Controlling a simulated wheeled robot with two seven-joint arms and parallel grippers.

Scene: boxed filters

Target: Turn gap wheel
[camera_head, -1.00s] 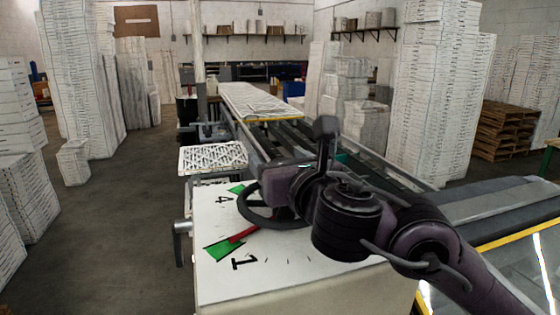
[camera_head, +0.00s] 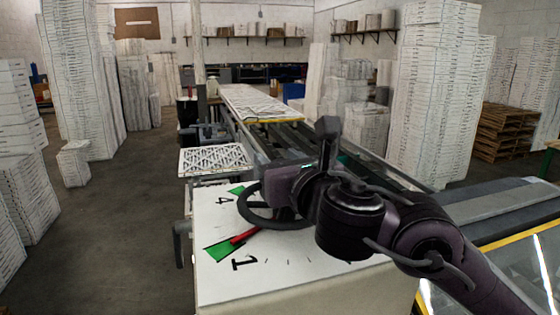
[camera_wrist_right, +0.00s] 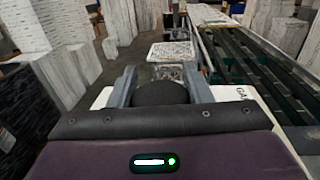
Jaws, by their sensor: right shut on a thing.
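The gap wheel (camera_head: 250,216) is a dark ring lying above a white dial panel (camera_head: 225,283). The panel has black marks, the figures 4 and 1, and green patches. A red pointer (camera_head: 243,236) lies by the lower green patch, partly under the wheel. My right gripper (camera_head: 277,207) reaches down to the wheel from the right and hides much of it. In the right wrist view, its two grey fingers (camera_wrist_right: 161,82) stand either side of a dark rounded part of the wheel (camera_wrist_right: 162,94), shut on it. My left gripper is not in view.
A white lattice-faced filter (camera_head: 213,159) lies just behind the panel. A long conveyor (camera_head: 345,160) runs back behind my right arm. Tall stacks of boxes (camera_head: 428,90) stand on both sides. The floor at left (camera_head: 125,220) is clear.

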